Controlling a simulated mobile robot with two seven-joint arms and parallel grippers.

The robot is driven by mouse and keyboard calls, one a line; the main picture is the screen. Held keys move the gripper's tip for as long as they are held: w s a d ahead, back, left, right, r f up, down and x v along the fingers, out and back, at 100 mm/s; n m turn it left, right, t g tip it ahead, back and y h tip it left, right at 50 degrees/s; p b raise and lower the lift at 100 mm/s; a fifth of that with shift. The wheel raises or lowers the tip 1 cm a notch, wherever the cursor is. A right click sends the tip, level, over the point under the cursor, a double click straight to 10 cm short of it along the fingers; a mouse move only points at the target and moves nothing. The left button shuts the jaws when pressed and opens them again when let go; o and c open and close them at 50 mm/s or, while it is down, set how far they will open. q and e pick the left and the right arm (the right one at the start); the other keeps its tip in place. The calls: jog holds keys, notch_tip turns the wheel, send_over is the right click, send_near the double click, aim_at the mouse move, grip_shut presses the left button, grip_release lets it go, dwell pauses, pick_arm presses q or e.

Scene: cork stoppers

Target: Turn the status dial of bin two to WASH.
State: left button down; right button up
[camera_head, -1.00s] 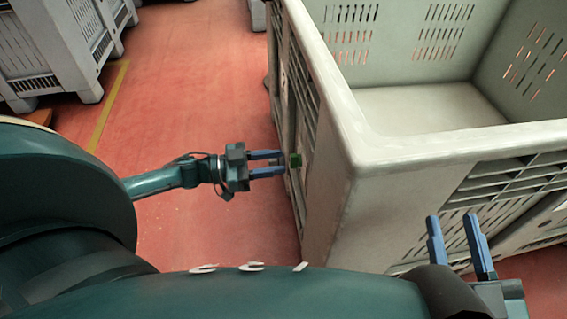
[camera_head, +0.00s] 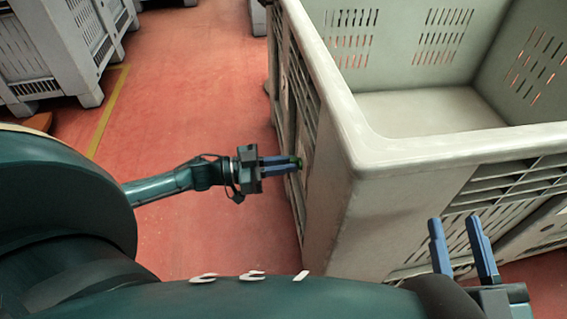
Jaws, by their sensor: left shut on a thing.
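A large grey slotted bin (camera_head: 345,185) stands at the right; I cannot read a bin number on it.
More grey bins (camera_head: 55,65) stand at the upper left, beside a yellow floor line (camera_head: 108,110). The red floor (camera_head: 200,110) between them and the large bin is clear. The large bin's inside (camera_head: 430,110) looks empty.

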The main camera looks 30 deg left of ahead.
jog(key=shift+f, duration=0.1)
dwell(0.3)
pick_arm(q)
jog(key=m+p, duration=0.1)
jog(key=m, duration=1)
jog(key=shift+s+d+f+m+p, duration=0.1)
jog(key=shift+s+m+p, duration=0.05)
jog(key=shift+m+p, duration=0.25)
pick_arm(e)
jog(key=shift+d, duration=0.2)
pick_arm(q)
jog(key=c, duration=1.4)
grip_release()
jog(key=shift+c, duration=0.2)
